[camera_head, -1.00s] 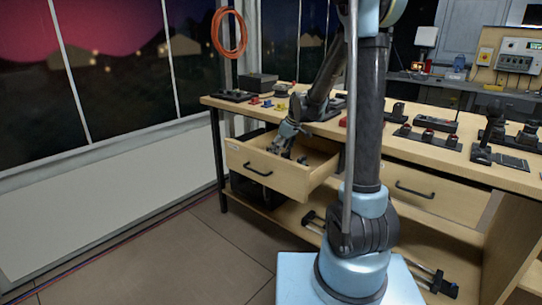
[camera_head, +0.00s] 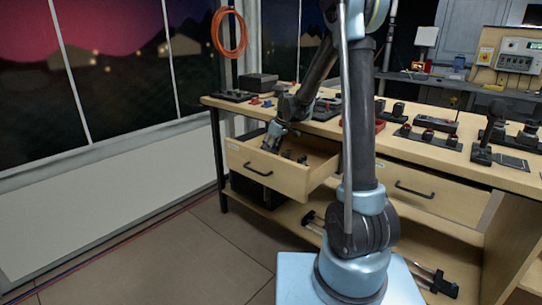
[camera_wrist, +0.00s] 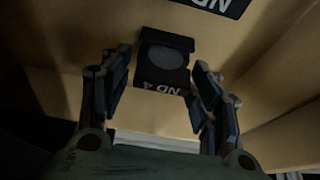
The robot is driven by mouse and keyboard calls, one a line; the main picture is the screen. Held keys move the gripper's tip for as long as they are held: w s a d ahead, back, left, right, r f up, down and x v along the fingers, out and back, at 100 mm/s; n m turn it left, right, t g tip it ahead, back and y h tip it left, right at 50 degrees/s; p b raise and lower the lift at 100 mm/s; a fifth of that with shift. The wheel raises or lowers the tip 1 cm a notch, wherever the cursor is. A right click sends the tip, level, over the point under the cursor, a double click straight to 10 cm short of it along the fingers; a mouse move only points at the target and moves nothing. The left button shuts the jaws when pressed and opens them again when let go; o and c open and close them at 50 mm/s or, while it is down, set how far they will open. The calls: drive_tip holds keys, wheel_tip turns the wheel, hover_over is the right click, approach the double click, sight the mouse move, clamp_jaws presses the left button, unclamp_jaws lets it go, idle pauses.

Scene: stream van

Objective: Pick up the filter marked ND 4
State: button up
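The wrist view shows a small dark filter (camera_wrist: 163,60) with a round disc in its face. A label plate (camera_wrist: 161,88) at its near edge reads "ND 4", upside down. It is inside an open wooden drawer (camera_head: 262,172). My gripper (camera_wrist: 162,72) is open, one finger on each side of the filter. A gap shows on the left; the right finger is close to the filter, and contact cannot be told. In the head view my gripper (camera_head: 270,146) reaches into the drawer, and the filter cannot be made out.
Another dark plate marked "ND" (camera_wrist: 215,5) lies at the top of the wrist view, partly cut off. Dark items (camera_head: 295,157) sit in the drawer to the right of my gripper. The drawer's walls close in around it. The workbench top (camera_head: 455,160) above holds several devices.

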drive_tip(key=c, duration=0.5)
drive_tip(key=shift+c, duration=0.3)
drive_tip(key=shift+r, duration=0.1)
